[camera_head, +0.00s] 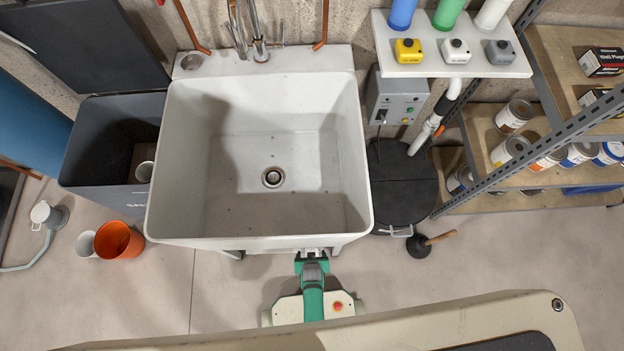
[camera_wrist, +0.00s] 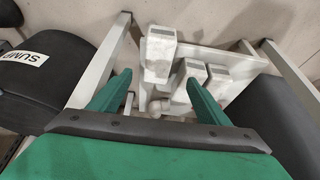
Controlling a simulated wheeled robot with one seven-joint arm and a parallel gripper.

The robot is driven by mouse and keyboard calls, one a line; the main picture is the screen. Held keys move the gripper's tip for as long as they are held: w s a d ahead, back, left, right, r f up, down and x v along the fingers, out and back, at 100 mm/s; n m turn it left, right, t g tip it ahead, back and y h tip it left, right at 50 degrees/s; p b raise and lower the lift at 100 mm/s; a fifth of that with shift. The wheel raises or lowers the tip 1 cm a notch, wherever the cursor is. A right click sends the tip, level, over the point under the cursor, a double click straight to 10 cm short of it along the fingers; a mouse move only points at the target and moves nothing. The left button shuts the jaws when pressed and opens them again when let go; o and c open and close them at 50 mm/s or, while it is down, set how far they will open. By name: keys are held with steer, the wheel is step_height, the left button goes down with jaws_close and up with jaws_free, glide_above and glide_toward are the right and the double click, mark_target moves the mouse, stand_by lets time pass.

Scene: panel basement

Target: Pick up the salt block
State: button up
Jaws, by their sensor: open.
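In the wrist view a tall, mottled white block (camera_wrist: 158,48) stands ahead of my gripper (camera_wrist: 157,84). Shorter white-grey blocks (camera_wrist: 217,74) stand close on its right. I cannot tell for sure which one is the salt block. My green fingers are apart, with the blocks beyond and between their tips; contact is not visible. The right fingertip overlaps the shorter blocks in the picture. In the head view my gripper (camera_head: 313,260) is low at the sink's front edge, and the blocks are hidden there.
The blocks are on a pale shelf (camera_wrist: 241,72) between the legs under the sink (camera_head: 258,243). A black lid marked SUMP (camera_wrist: 42,62) is at the left in the wrist view.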

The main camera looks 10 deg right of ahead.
steer(key=shift+x, duration=5.1)
steer(key=shift+w+d+f, duration=0.2)
jaws_close()
steer(key=shift+w, duration=0.1)
